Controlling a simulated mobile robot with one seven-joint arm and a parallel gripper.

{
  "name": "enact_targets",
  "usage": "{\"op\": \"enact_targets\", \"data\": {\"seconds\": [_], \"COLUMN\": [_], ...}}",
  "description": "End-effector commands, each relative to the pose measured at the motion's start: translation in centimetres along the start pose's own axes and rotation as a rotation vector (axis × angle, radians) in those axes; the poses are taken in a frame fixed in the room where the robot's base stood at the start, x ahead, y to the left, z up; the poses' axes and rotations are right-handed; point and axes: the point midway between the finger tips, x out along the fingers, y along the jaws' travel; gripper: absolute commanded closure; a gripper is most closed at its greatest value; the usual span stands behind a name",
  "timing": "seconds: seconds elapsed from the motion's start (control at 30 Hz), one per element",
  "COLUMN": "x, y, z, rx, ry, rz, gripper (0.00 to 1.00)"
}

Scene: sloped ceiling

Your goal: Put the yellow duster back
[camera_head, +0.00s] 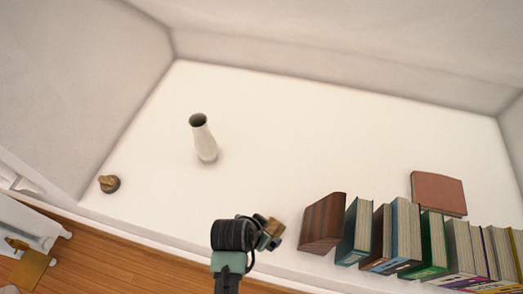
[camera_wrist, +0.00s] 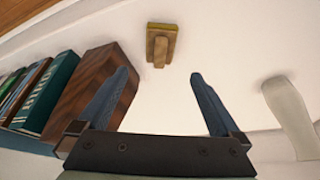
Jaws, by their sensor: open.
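A small yellow-brown block with a short handle-like piece (camera_wrist: 161,44), which looks like the duster, rests on the white surface in the wrist view. It lies beyond my fingertips, roughly in line with the gap between them. My gripper (camera_wrist: 159,76) is open, with nothing between its two blue-grey fingers. In the head view my gripper (camera_head: 273,233) is over the front part of the white surface, left of the wooden block.
A dark wooden block (camera_head: 322,224) and a row of books (camera_head: 408,236) stand right of my gripper. A red book (camera_head: 438,193) lies behind them. A white vase (camera_head: 204,140) stands back left, a brown knob-like object (camera_head: 109,184) far left. The back middle is clear.

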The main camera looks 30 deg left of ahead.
Motion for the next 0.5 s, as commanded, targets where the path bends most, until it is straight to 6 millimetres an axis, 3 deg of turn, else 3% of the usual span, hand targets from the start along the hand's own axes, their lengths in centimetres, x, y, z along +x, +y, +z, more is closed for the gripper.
{"op": "enact_targets", "data": {"seconds": [0.37,0.47,0.5], "x": [-0.9,-1.7,-2.4], "y": [0.0,-0.5,-0.9], "z": [-0.1,-2.2,-4.0], "rx": [0.0,0.008,0.013], "ry": [0.002,0.046,0.085], "rz": [-0.002,-0.027,-0.05], "gripper": [0.0,0.0,0.0]}}
